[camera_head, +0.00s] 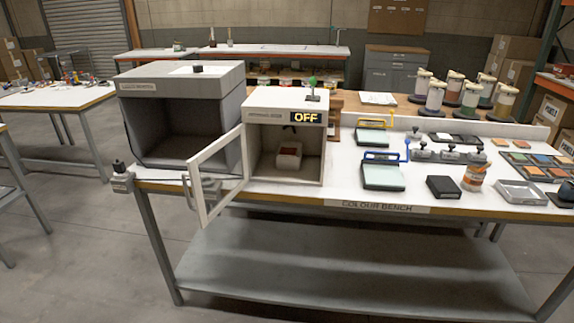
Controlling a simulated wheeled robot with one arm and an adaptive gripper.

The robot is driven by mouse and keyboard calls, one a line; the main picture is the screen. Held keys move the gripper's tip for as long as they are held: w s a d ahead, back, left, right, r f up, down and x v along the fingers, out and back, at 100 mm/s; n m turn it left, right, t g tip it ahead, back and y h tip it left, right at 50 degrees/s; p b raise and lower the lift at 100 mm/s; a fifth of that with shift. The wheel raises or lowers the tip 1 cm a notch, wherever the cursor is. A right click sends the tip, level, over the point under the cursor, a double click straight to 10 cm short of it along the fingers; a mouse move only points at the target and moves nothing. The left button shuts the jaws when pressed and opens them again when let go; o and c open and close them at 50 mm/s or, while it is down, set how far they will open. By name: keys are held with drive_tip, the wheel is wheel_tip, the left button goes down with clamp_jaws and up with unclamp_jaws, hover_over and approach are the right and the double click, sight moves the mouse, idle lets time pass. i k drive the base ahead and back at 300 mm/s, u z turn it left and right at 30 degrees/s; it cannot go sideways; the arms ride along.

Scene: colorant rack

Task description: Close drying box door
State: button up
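The drying box (255,150) is a small pale cabinet on the left part of the bench. Its display (306,118) reads OFF, and a green knob stands on its top. Its door (207,198) is a white frame hinged at the box's left edge. The door stands wide open, swung out toward the front past the bench edge. A grey handle (188,192) sits on the door's outer side. Inside the box is a small white item with a reddish patch (289,156). My gripper does not show in this view.
A larger dark grey open box (180,82) stands left of the drying box, close to the door. The bench (447,205) carries green-topped pads, a black block, a jar and colour trays at right. The floor in front is clear.

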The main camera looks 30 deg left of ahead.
sight(193, 163)
drive_tip(key=z, duration=2.05)
drive_tip(key=k, duration=2.55)
drive_tip(key=u, duration=2.2)
drive_tip(key=i, duration=0.5)
drive_tip(key=u, duration=2)
drive_tip(key=i, duration=0.3)
